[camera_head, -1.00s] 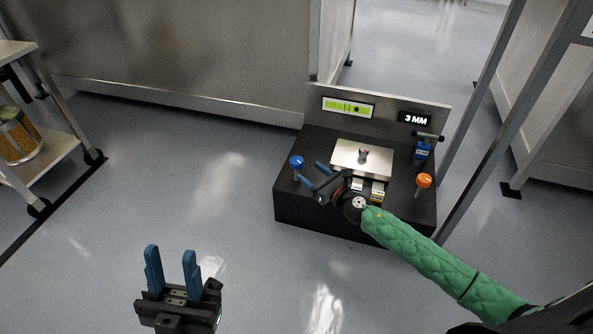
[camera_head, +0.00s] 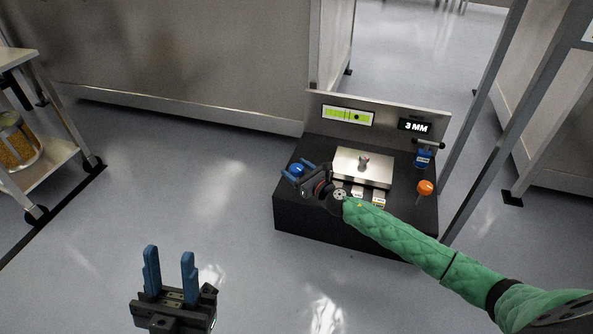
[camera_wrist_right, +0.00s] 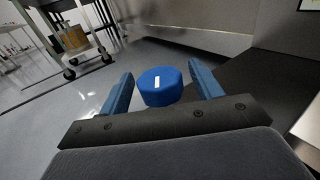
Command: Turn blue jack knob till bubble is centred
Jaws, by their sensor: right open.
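The blue jack knob (camera_head: 296,169) stands at the left of the black base (camera_head: 330,226). In the right wrist view the knob (camera_wrist_right: 160,86), with a white mark on top, sits between the open fingers, with space on both sides. My right gripper (camera_head: 298,177) is open around the knob; contact does not show. The green level display (camera_head: 348,116) has a dark bubble right of its middle. My left gripper (camera_head: 170,274) is open and empty, low at the left, well away from the base.
An orange knob (camera_head: 425,188) and a blue clamp-like part (camera_head: 423,158) stand at the base's right. A metal plate (camera_head: 375,178) with a small post lies in the middle. A "3 MM" display (camera_head: 415,126) is on the back panel. A cart (camera_head: 60,160) stands far left.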

